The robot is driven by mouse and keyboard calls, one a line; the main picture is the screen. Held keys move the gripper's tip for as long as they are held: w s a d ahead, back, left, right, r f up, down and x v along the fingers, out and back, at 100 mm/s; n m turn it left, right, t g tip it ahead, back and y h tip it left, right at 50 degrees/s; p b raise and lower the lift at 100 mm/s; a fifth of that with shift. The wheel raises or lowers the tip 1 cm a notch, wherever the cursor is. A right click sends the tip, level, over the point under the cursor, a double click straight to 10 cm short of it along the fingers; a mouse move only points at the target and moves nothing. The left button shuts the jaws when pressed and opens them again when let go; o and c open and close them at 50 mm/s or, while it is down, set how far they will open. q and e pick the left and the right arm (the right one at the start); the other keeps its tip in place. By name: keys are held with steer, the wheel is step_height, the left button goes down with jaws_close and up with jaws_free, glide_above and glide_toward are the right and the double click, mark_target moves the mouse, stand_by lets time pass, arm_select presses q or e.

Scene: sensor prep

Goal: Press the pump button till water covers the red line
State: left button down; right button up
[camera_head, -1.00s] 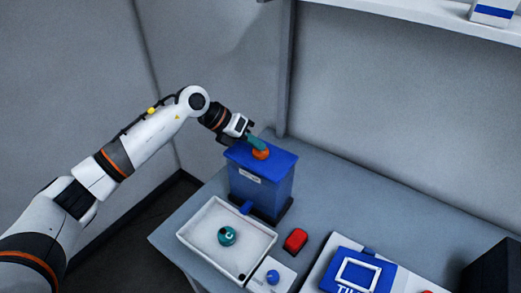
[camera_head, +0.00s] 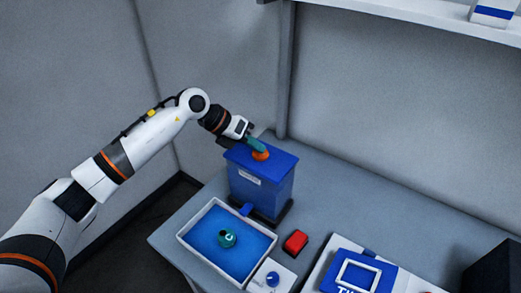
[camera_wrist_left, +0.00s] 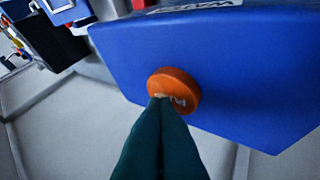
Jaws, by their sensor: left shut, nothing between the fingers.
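The blue pump box (camera_head: 262,184) stands on the table with an orange button (camera_head: 260,155) on its top. My left gripper (camera_head: 262,147) is shut and empty, its teal fingertips at the button. In the left wrist view the shut fingertips (camera_wrist_left: 160,97) meet the edge of the orange button (camera_wrist_left: 174,90); I cannot tell how far it is pressed. The white tray (camera_head: 187,243) below the spout (camera_head: 246,209) holds blue water (camera_head: 215,252) around a teal round object (camera_head: 227,238). No red line can be made out. My right gripper is not in view.
A red block (camera_head: 295,241) and a white box with a blue knob (camera_head: 272,278) sit right of the tray. A blue panel (camera_head: 359,274) and a black box (camera_head: 497,269) are farther right. The table behind them is clear.

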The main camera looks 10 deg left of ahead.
mark_target(255, 153)
arm_select(q)
steer(key=shift+r+p, duration=0.4)
steer(key=shift+r, duration=0.5)
steer(key=shift+r, duration=0.1)
steer(key=shift+r+p, duration=1.45)
steer(key=shift+r, duration=1)
